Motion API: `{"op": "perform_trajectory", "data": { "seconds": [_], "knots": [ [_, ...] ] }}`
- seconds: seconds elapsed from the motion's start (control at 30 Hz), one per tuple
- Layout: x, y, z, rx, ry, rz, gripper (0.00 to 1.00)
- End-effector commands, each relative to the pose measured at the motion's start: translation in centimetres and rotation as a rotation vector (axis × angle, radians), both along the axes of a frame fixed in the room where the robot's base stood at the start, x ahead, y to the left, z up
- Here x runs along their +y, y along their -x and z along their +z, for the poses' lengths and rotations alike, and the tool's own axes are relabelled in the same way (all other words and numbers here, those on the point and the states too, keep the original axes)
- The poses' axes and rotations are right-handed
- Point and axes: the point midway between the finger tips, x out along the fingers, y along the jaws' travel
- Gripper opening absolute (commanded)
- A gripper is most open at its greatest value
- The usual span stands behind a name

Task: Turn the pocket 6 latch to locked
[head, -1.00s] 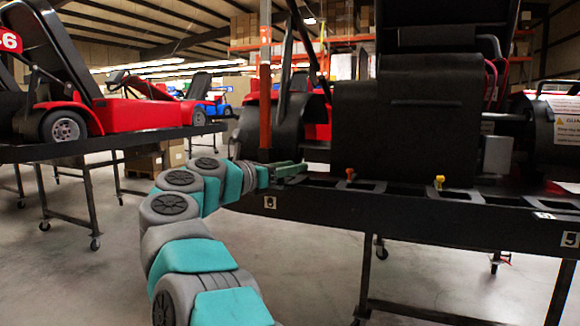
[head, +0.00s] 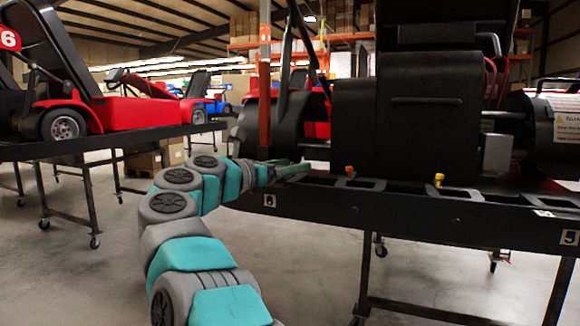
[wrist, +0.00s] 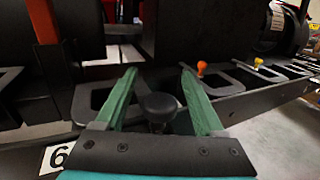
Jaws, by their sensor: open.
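My gripper (wrist: 158,88) is open, its two green fingers reaching over the edge of the black kart stand (head: 400,213). A black round knob (wrist: 158,106) stands between the fingers, apart from both as far as I can see. It is near the white "6" plate (wrist: 57,156), so it looks like the pocket 6 latch. Its lower part and turn position are hard to make out. In the head view my gripper (head: 292,170) is at the stand's edge above the small 6 plate (head: 270,200); the black knob cannot be made out there.
An orange knob (wrist: 202,68) and a yellow knob (wrist: 259,62) stand farther right along the edge, beside rectangular openings. A large black seat-like block (head: 405,120) rises close behind the edge. An orange post (head: 265,110) stands behind my gripper. Open floor (head: 110,260) lies at left.

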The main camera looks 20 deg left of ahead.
Motion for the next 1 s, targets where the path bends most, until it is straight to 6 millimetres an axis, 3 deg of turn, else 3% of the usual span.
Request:
{"op": "perform_trajectory", "data": {
  "seconds": [0.17,0.6,1.0],
  "knots": [
    [0.7,1.2,-0.1,0.001,0.002,0.003,0.71],
    [3.5,6.6,-0.1,0.000,0.000,0.000,0.71],
    [3.6,6.8,0.0,0.000,0.000,0.000,0.71]
  ]
}}
